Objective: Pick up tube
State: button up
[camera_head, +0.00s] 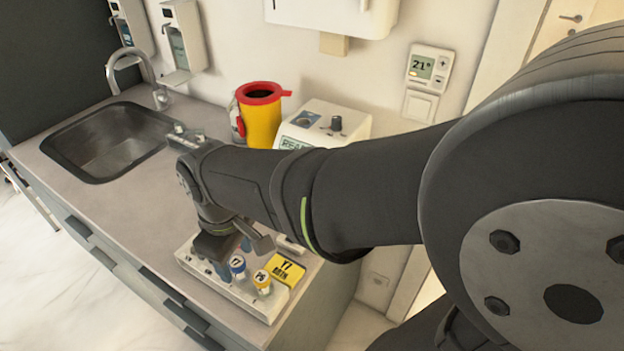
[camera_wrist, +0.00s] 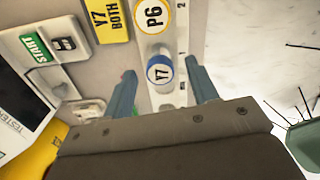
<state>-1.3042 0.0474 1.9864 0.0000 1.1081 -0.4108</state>
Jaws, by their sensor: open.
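A tube with a blue-ringed white cap marked Y7 (camera_head: 237,264) stands in a white tray (camera_head: 226,291) on the counter; its cap also shows in the wrist view (camera_wrist: 160,72). A tube with a yellow-ringed cap marked P6 (camera_head: 262,281) stands beside it, also seen in the wrist view (camera_wrist: 152,16). My gripper (camera_wrist: 160,68) is open and points down over the tray. In the wrist view its two blue-grey fingers lie on either side of the Y7 cap, with gaps visible. Finger height against the tube is hard to tell.
Behind are a tester device (camera_head: 322,125) and a yellow bin with a red rim (camera_head: 262,115). A sink (camera_head: 108,140) is at the left. The counter's front-left part is clear.

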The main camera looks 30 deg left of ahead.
notch_tip(320, 180, down, 2)
jog(key=shift+f, duration=0.1)
jog(key=c, duration=1)
